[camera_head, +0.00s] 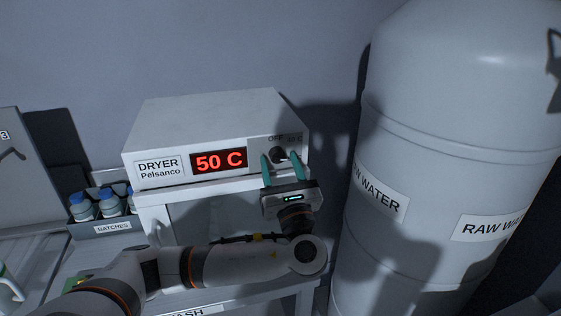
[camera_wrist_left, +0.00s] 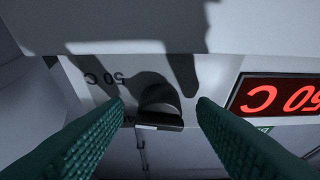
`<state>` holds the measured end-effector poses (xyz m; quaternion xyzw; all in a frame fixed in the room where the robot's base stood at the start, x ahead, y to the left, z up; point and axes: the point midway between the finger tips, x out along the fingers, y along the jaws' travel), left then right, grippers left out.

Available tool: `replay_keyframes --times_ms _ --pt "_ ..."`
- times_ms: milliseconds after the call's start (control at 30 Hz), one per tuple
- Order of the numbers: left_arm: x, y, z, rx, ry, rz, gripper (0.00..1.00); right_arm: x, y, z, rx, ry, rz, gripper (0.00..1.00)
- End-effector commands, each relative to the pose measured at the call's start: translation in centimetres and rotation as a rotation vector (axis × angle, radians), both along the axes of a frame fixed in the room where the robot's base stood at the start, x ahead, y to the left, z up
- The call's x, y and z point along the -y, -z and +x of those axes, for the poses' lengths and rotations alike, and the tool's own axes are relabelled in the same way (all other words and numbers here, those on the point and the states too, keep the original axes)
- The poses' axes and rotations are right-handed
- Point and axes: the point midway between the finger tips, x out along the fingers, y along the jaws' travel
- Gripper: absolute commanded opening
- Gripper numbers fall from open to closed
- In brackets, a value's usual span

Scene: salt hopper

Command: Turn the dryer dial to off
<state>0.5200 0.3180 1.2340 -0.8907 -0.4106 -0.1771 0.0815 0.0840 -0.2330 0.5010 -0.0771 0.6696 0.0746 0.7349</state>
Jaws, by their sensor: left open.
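The dryer (camera_head: 205,115) is a light grey box on a stand, with a red display (camera_head: 219,161) reading 50 C. Its dark dial (camera_head: 278,154) is at the right of the front panel, near an OFF mark and a partly covered second mark. In the left wrist view the dial (camera_wrist_left: 160,106) appears between the fingers, with a white mark on its edge and a 50 C label beside it. My left gripper (camera_head: 283,157) is open, its green fingers on either side of the dial with gaps visible. The wrist view shows both fingers (camera_wrist_left: 160,110) apart. My right gripper is not in view.
A large grey raw water tank (camera_head: 455,150) stands close at the right of the dryer. A bin labelled BATCHES (camera_head: 113,227) with blue-capped bottles (camera_head: 82,206) is at the left. The wall is behind the dryer.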

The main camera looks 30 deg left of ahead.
Motion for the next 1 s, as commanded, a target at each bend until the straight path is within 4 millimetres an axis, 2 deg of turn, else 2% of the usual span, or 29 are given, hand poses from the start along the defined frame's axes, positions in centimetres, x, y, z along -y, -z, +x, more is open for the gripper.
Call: replay_keyframes --times_ms 233,267,500,767,1000 --pt "-0.1 0.0 0.1 0.000 0.000 0.000 0.52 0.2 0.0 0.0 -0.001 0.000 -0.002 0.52" --pt "-0.1 0.0 0.1 0.000 0.000 0.000 0.49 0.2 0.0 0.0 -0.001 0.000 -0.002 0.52" --pt "0.0 0.0 0.0 0.000 0.000 0.000 0.09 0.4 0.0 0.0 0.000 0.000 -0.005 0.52" --pt "0.0 0.1 0.1 0.015 -0.001 -0.014 0.09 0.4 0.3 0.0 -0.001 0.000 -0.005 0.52" --pt "0.1 0.4 0.2 0.101 -0.002 -0.090 0.09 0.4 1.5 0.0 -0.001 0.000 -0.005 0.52"
